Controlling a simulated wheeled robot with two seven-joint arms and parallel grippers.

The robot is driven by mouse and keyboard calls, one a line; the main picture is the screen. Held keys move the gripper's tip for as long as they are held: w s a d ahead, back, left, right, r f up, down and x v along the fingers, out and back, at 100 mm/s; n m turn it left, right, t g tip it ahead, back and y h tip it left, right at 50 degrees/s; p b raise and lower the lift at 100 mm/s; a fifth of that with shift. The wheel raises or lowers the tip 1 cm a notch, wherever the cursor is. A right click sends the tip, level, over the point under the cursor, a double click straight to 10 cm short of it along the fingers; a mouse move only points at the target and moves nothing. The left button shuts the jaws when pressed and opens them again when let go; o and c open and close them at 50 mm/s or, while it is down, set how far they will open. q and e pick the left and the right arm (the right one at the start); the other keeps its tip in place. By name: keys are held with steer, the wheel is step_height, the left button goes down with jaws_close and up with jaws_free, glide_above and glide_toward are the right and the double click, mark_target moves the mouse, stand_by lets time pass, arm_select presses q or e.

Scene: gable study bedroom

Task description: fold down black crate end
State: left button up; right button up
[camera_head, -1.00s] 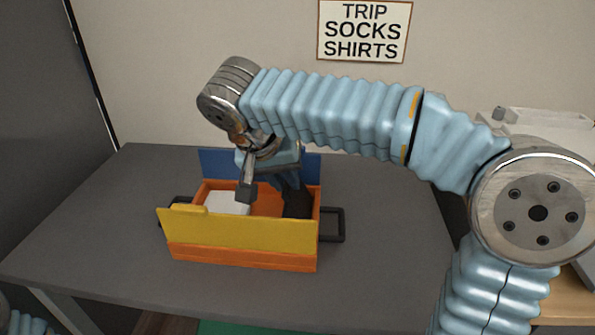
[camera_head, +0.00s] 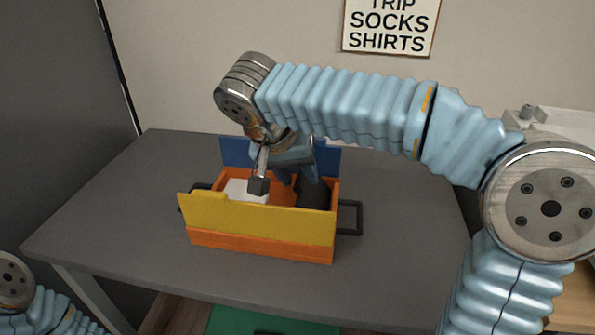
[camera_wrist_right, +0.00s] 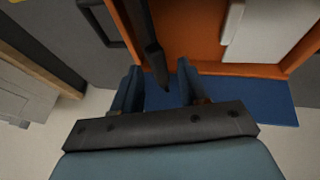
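An orange crate (camera_head: 260,243) stands on the grey table, with a yellow panel (camera_head: 262,220) along its near side and a blue panel (camera_head: 235,150) along its far side. The black crate end (camera_head: 313,194) is at the crate's right side and partly hidden by my gripper. The right wrist view shows it as a narrow dark strip (camera_wrist_right: 147,35) running between the fingers. My right gripper (camera_head: 298,178) is over the right part of the crate, fingers down. Its two blue fingers (camera_wrist_right: 158,85) are apart, with gaps beside the strip. My left gripper is out of view.
A white item (camera_head: 246,190) lies inside the crate. Black handles stick out at the right (camera_head: 351,217) and left of the crate. The table (camera_head: 400,240) is bare around it. A wall sign (camera_head: 389,27) hangs behind.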

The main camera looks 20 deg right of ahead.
steer(key=p+v, duration=0.2)
steer(key=v, duration=1.1)
steer(key=shift+a+r, duration=0.2)
steer(key=shift+r, duration=0.15)
steer(key=shift+s, duration=0.1)
